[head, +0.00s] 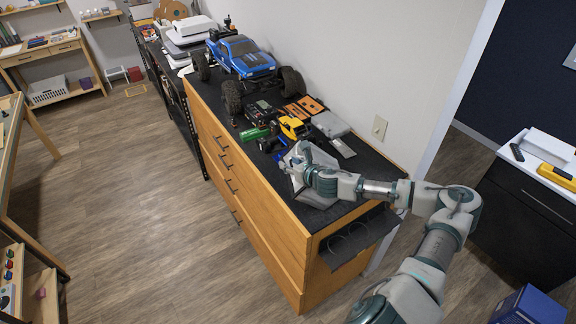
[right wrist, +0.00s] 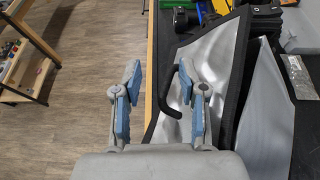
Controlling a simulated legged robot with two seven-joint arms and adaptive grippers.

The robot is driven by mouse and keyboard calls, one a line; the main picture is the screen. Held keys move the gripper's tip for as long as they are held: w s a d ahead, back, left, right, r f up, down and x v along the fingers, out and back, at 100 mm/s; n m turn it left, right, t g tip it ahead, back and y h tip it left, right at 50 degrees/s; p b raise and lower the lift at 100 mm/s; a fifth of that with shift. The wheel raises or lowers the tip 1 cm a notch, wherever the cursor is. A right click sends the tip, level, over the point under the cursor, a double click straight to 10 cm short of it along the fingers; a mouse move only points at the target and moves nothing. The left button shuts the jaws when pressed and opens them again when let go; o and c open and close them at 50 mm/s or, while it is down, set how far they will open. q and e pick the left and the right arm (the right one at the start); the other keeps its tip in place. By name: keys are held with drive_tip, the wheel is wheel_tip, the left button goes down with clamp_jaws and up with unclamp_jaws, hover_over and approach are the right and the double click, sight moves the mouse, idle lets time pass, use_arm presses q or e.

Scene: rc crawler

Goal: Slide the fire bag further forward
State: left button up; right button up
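The fire bag (head: 318,199) is silver-grey with black edging and lies on the near end of the black-topped wooden cabinet. My right arm and gripper partly cover it in the head view. In the right wrist view the bag (right wrist: 213,62) fills the middle and right, with a curved black handle (right wrist: 170,103) at its left edge. My right gripper (head: 298,160) is over the bag. In the right wrist view its blue-padded fingers (right wrist: 160,92) are apart, with the handle between them, nearer the right finger. Contact cannot be told. My left gripper is not in view.
Beyond the bag, tools and a yellow-black item (head: 293,127) crowd the cabinet top (head: 366,163). A blue RC truck (head: 245,56) stands farther back. The wall borders the right side. A black flap with rings (head: 355,238) hangs at the near end.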

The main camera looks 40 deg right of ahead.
drive_tip(key=shift+s+d+f, duration=0.15)
drive_tip(key=shift+f, duration=0.15)
drive_tip(key=shift+a, duration=0.25)
drive_tip(key=shift+s+a+r, duration=0.1)
drive_tip(key=shift+s, duration=0.15)
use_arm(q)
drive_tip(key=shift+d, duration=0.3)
use_arm(e)
drive_tip(key=v, duration=1.1)
drive_tip(key=shift+r, duration=0.3)
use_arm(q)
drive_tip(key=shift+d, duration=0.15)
use_arm(e)
drive_tip(key=shift+s+d+f, duration=0.1)
drive_tip(key=shift+d, duration=0.25)
